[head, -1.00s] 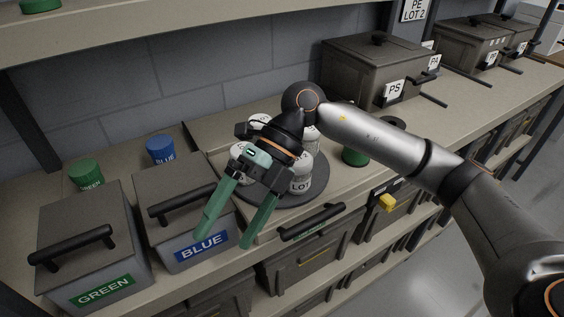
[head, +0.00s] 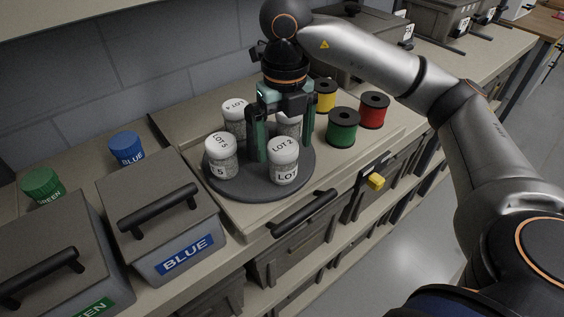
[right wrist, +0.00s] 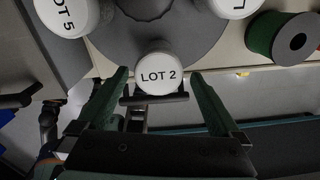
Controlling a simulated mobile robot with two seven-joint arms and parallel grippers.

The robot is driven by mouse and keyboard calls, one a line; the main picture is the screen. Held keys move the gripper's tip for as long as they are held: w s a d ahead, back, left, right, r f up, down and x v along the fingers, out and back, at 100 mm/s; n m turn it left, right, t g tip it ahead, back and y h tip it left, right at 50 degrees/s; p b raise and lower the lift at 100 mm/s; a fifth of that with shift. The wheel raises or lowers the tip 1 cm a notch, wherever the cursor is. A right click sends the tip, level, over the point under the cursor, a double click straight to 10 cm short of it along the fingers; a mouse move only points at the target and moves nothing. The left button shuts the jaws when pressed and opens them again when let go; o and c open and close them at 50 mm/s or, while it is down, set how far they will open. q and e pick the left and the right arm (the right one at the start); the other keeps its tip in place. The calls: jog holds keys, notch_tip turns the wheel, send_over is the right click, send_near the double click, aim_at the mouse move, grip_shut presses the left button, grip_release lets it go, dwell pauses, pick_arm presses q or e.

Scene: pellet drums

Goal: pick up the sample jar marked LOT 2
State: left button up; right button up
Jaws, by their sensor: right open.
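The LOT 2 jar (head: 284,164), speckled with a white lid, stands upright at the front right of a dark round turntable (head: 240,189). In the right wrist view, its lid marked LOT 2 (right wrist: 159,75) shows between the fingertips. My right gripper (head: 283,152) is open and points down, with one green finger on each side of this jar in the picture. I cannot tell how far the fingers reach around it. The LOT 5 jar (head: 221,157) stands to the left, and the LOT 4 jar (head: 235,118) behind. Another jar is partly hidden behind the gripper. My left gripper is out of view.
Green (head: 342,127), red (head: 374,110) and yellow (head: 325,96) spools stand right of the turntable. A lidded box marked BLUE (head: 160,215) and a green-labelled box (head: 50,255) are at the left, with blue and green caps behind. A drawer handle (head: 305,213) juts out in front.

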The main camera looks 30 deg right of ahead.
aim_at(283, 164)
jog(key=shift+w+f+p, duration=0.1)
jog(key=shift+f+p, duration=0.35)
jog(key=shift+f, duration=2.7)
jog(key=shift+c, duration=0.2)
jog(key=c, duration=1.4)
jog(key=shift+r, duration=0.15)
